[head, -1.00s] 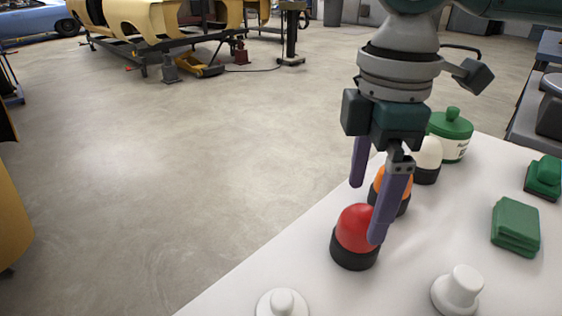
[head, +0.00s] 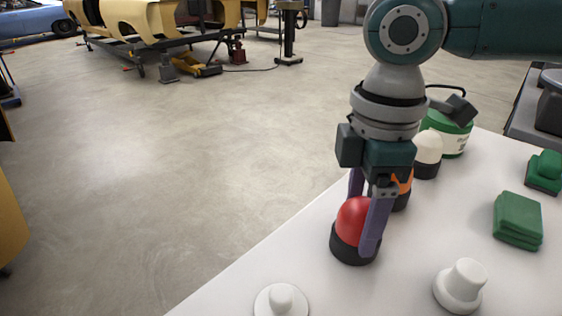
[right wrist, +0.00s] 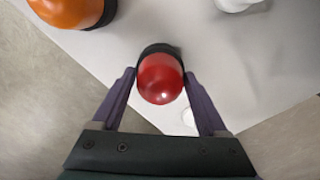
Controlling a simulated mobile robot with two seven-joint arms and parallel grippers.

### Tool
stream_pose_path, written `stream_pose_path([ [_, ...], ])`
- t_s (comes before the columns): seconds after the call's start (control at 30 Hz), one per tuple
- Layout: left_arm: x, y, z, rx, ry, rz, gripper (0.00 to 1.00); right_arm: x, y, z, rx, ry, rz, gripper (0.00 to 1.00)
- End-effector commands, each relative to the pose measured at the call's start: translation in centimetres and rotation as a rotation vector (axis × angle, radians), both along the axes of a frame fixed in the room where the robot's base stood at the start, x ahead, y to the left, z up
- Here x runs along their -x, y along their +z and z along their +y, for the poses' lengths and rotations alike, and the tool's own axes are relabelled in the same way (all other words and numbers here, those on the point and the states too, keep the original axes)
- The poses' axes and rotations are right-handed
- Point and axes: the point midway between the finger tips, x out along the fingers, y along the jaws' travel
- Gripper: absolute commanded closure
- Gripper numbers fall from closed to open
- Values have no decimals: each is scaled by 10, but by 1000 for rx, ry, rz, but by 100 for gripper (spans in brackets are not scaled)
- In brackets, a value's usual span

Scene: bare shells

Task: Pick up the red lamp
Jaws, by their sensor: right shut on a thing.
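The red lamp (head: 352,222), a red dome on a black base, stands upright on the white table near its left edge. It also shows between the fingers in the right wrist view (right wrist: 160,80). My right gripper (head: 362,235) comes down from above and is shut on the lamp, with one purple finger on each side. The near finger hides part of the lamp in the head view. My left gripper is not in view.
Behind the red lamp stand an orange lamp (head: 403,187), a white lamp (head: 427,150) and a green pot (head: 455,135). White knobbed pieces (head: 281,301) (head: 461,287) stand near the front. Green blocks (head: 518,218) (head: 545,172) lie at the right. Open floor (head: 180,180) lies left of the table.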

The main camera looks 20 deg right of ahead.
Motion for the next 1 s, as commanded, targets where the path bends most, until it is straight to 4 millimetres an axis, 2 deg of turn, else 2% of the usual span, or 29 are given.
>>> stream_pose_path([
  [0.03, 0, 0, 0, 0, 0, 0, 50, 0, 0, 0, 0, 0, 0, 52],
  [0.37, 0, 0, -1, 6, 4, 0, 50, 0, 0, 0, 0, 0, 0, 88],
  [0.63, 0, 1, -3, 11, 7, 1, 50, 0, 2, 0, 0, 0, 0, 88],
  [0.67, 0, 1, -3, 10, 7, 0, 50, 0, 3, 0, 0, 0, 0, 100],
  [0.87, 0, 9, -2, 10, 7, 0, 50, -1, 26, 0, 0, 0, -3, 100],
  [1.0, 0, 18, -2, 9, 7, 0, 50, -1, 62, 0, -1, 0, -6, 100],
])
